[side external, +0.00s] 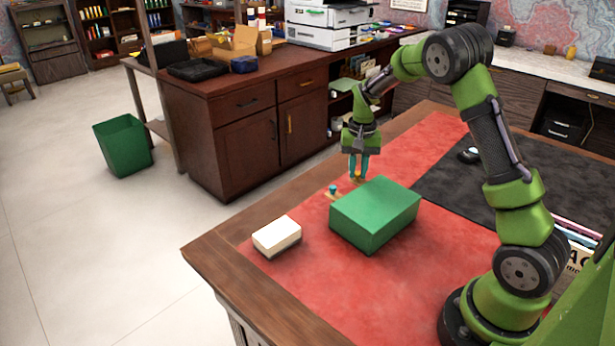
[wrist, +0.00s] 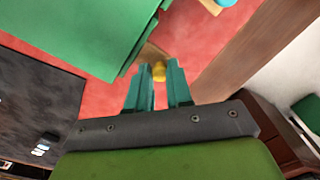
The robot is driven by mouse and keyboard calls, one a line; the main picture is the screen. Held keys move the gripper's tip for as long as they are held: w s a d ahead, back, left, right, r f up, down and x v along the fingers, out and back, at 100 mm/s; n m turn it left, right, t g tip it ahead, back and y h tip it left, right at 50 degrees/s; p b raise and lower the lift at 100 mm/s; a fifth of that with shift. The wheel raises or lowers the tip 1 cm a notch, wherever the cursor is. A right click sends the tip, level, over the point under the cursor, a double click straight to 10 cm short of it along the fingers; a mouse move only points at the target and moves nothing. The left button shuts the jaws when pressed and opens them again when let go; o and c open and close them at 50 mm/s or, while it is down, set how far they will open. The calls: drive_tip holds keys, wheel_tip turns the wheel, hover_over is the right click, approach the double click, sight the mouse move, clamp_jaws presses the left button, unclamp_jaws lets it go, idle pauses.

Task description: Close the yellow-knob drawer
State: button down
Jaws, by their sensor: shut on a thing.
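A green box-shaped cabinet (side external: 375,212) sits on the red desk mat; its edge also shows in the wrist view (wrist: 75,30). The yellow knob (wrist: 158,71) is between my fingertips, in front of a small strip of the wooden drawer (wrist: 149,56) sticking out from the cabinet. My gripper (side external: 358,170) points down at the cabinet's far side, its teal fingers shut on the yellow knob; its fingertips show in the wrist view (wrist: 159,80). A second wooden drawer with a blue knob (side external: 333,189) sticks out nearby. How far each drawer extends is partly hidden by the cabinet.
A white block (side external: 277,236) lies on the red mat left of the cabinet. A black mat (side external: 470,180) covers the desk to the right, with a dark mouse-like object (side external: 468,155) on it. The wooden desk edge (side external: 225,280) is at the left.

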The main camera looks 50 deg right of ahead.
drive_tip(key=c, duration=1.3)
unclamp_jaws()
drive_tip(key=shift+s+a+f, duration=0.1)
drive_tip(key=shift+s, duration=0.05)
wheel_tip(320, 180, up, 17)
drive_tip(key=s+a+n+t+y, duration=0.2)
drive_tip(key=s+a+n+t, duration=0.4)
drive_tip(key=s+a, duration=1.2)
drive_tip(key=a+t, duration=0.1)
drive_tip(key=a, duration=0.1)
drive_tip(key=shift+s+a+r, duration=0.25)
drive_tip(key=shift+a+r, duration=0.1)
drive_tip(key=shift+r, duration=0.05)
